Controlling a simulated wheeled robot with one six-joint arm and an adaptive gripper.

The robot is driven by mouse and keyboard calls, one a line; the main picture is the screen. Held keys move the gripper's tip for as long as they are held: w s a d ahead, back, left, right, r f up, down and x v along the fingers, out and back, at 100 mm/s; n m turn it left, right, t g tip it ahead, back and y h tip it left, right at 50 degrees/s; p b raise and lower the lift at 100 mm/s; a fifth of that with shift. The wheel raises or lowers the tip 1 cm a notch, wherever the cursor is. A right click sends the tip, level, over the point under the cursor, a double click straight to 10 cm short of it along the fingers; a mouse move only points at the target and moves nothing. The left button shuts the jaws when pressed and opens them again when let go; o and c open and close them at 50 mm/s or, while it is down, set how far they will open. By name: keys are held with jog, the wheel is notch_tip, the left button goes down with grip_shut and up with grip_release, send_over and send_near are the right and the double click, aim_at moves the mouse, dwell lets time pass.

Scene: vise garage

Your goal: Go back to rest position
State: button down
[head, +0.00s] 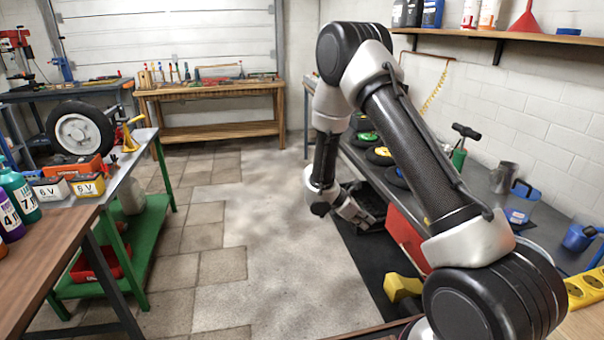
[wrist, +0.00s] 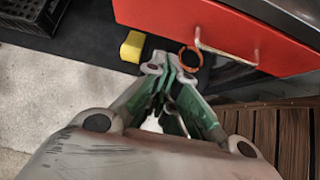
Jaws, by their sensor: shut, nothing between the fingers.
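My gripper (head: 354,214) hangs at the end of my arm in the middle of the head view, beside the workbench on the right. In the wrist view my gripper (wrist: 170,68) points away from the camera, its two fingertips together with nothing between them. Below and beyond it are a dark mat and the pale floor. The fingertips are partly hidden from the head camera by distance and dark background.
A red drawer front (wrist: 215,30) with a handle lies just beyond the fingertips in the wrist view. A yellow block (head: 402,287) is on the dark mat (head: 375,262). The right workbench (head: 480,190) carries several tools. A green-framed table (head: 150,190) stands left. The floor (head: 270,230) between is clear.

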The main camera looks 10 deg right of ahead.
jog(key=s+d+r+m+g, duration=0.25)
jog(key=s+m, duration=0.25)
jog(key=s, duration=0.3)
jog(key=s+a+r+m+t+y, duration=0.1)
jog(key=s+r+m+t+y, duration=0.1)
jog(key=s+r, duration=0.5)
jog(key=s+a+r+m+t+y, duration=0.1)
jog(key=s+r+m+y, duration=0.3)
jog(key=r, duration=1)
jog(key=s+a+r+m+t+y, duration=0.2)
jog(key=s+r+m+t+y, duration=0.1)
jog(key=s+r+m, duration=0.4)
jog(key=shift+s+r+t, duration=0.35)
jog(key=shift+s+r, duration=1.3)
jog(key=shift+s, duration=0.6)
